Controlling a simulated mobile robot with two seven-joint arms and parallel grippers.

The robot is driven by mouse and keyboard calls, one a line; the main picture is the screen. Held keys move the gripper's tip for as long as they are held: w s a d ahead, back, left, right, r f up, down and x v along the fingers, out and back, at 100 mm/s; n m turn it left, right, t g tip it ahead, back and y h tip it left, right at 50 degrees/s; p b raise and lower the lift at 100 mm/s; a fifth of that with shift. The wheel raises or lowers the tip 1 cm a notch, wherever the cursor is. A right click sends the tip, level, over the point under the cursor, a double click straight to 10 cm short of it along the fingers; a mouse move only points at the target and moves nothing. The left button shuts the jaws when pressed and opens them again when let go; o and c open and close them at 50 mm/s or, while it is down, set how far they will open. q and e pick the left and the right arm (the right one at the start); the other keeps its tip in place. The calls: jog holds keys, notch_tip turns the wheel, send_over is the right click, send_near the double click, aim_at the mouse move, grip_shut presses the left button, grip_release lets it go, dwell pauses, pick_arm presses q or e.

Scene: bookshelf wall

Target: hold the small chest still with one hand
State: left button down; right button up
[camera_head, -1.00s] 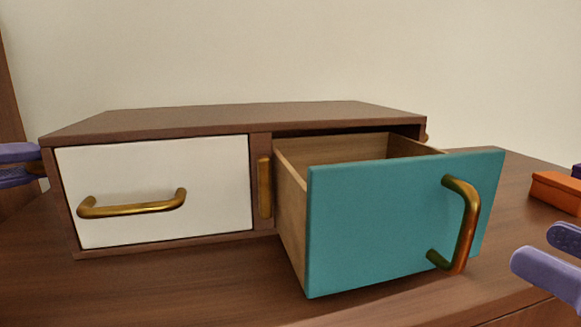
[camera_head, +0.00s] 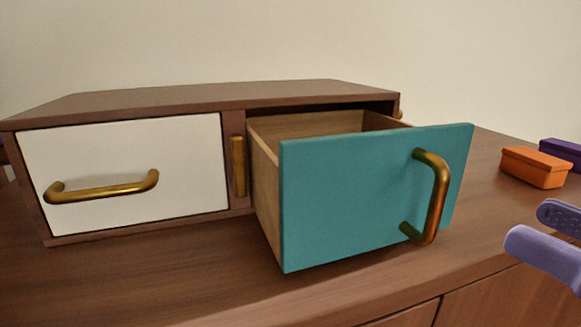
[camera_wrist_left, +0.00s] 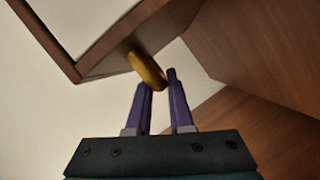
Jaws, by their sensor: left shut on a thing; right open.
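The small chest (camera_head: 200,99) is brown wood and stands on a wooden top. It has a white drawer front (camera_head: 130,170) at left, shut, and a teal drawer (camera_head: 365,195) at right, pulled well out, its inside mostly hidden. Both have brass handles. In the left wrist view, my left gripper (camera_wrist_left: 158,88) has its purple fingers closed about a brass handle (camera_wrist_left: 146,68) on the chest's side. My right gripper (camera_head: 532,228) is open and empty, to the right of the teal drawer and apart from it.
An orange box (camera_head: 534,167) and a purple box (camera_head: 562,151) lie at the right on the wooden top (camera_head: 150,285). The strip in front of the chest is clear. A plain wall (camera_head: 290,40) stands behind.

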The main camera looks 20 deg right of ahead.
pick_arm(q)
jog(key=shift+s+f+p, duration=0.1)
jog(key=shift+f+p, duration=0.2)
jog(key=shift+f, duration=0.1)
jog(key=c, duration=1.1)
grip_release()
jog(key=shift+o, duration=1.4)
jog(key=shift+s+r, duration=0.1)
jog(key=shift+o, duration=0.5)
jog(key=shift+r, duration=0.15)
